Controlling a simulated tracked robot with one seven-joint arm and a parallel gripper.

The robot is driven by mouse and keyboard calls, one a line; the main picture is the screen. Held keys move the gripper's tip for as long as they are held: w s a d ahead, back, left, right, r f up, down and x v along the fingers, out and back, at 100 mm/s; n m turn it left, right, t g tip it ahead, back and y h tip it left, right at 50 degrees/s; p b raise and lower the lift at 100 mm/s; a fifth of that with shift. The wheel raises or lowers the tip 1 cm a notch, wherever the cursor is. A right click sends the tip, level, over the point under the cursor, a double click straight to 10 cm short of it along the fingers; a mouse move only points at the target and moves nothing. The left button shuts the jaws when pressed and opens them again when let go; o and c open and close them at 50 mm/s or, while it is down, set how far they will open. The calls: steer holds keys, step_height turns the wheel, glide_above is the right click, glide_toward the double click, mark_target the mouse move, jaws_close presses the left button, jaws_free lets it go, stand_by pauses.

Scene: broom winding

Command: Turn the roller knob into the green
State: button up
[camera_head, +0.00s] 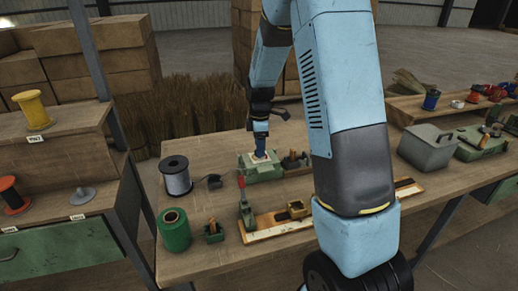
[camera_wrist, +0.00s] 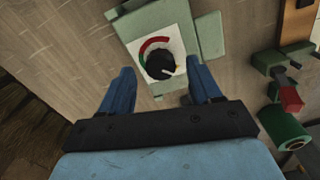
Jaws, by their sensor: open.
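The roller knob (camera_wrist: 159,66) is a black round knob on a white dial plate in the wrist view. The dial has a red arc (camera_wrist: 155,42) along the top and a green arc (camera_wrist: 142,61) at the left. A pale pointer on the knob points to the lower right, away from both arcs. The plate sits on a green machine housing (camera_head: 264,174) on the bench. My gripper (camera_wrist: 162,70) is open, with one blue finger on each side of the knob and gaps visible. In the head view my gripper (camera_head: 261,152) is pointed down at the housing and hides the knob.
A grey wire spool (camera_head: 176,178) and a green spool (camera_head: 175,232) stand left of the housing on the wooden bench. A red-tipped clamp (camera_head: 243,200) is in front. A grey lidded box (camera_head: 427,147) is at the right. Broom bristles (camera_head: 195,105) stand behind.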

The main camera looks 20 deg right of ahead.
steer(key=shift+f, duration=0.85)
steer(key=c, duration=1)
steer(key=shift+a, duration=0.15)
steer(key=shift+c, duration=0.2)
